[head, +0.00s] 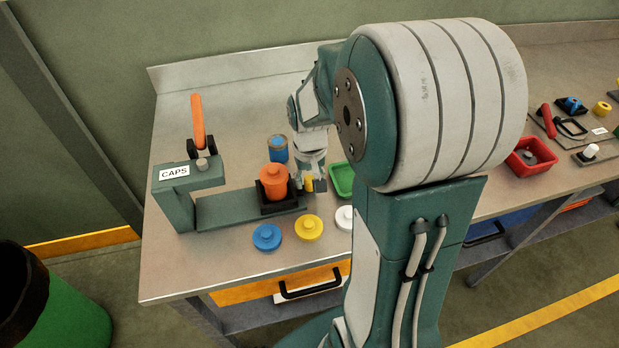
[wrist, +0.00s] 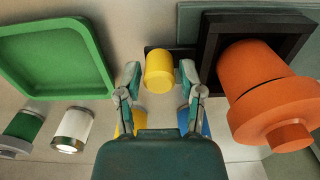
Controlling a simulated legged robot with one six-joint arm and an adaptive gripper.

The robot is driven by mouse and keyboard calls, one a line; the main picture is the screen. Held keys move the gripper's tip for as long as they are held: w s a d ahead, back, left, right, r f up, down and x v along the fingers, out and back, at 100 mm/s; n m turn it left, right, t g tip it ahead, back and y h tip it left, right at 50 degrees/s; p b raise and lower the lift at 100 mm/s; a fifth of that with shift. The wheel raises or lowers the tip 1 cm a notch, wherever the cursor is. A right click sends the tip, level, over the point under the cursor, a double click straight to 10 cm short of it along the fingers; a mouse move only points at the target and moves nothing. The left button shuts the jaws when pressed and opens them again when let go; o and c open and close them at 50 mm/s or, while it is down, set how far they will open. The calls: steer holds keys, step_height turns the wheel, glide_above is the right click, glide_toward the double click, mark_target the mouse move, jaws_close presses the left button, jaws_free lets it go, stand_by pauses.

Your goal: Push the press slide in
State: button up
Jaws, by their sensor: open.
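The press (head: 178,200) stands at the left of the bench, with a CAPS label and an orange lever (head: 198,122) pointing up. Its flat rail (head: 228,210) runs right to the slide's black square holder (head: 282,206), clear of the press head. An orange capped jar (head: 273,184) stands in the holder; it also shows in the wrist view (wrist: 262,95). A yellow knob (wrist: 159,72) with a black plate behind it is just right of the holder in the head view (head: 309,184). My gripper (wrist: 159,78) is open, its fingers on either side of the knob; contact is unclear.
A green tray (head: 342,178) lies close beside my gripper. A blue can (head: 278,148) stands behind the jar. Blue (head: 267,237), yellow (head: 308,227) and white (head: 345,217) caps lie in front. A red bin (head: 530,157) is farther right. The rail between holder and press looks clear.

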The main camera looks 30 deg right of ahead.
mark_target(251, 202)
jaws_close()
steer(key=w+a, duration=0.1)
steer(key=a, duration=0.3)
steer(key=w+a, duration=0.1)
steer(key=a, duration=0.3)
steer(key=w+a, duration=0.1)
steer(key=a, duration=0.3)
steer(key=shift+w+a, duration=0.35)
steer(key=shift+d, duration=0.15)
jaws_free()
steer(key=shift+a, duration=0.3)
steer(key=shift+r, duration=0.1)
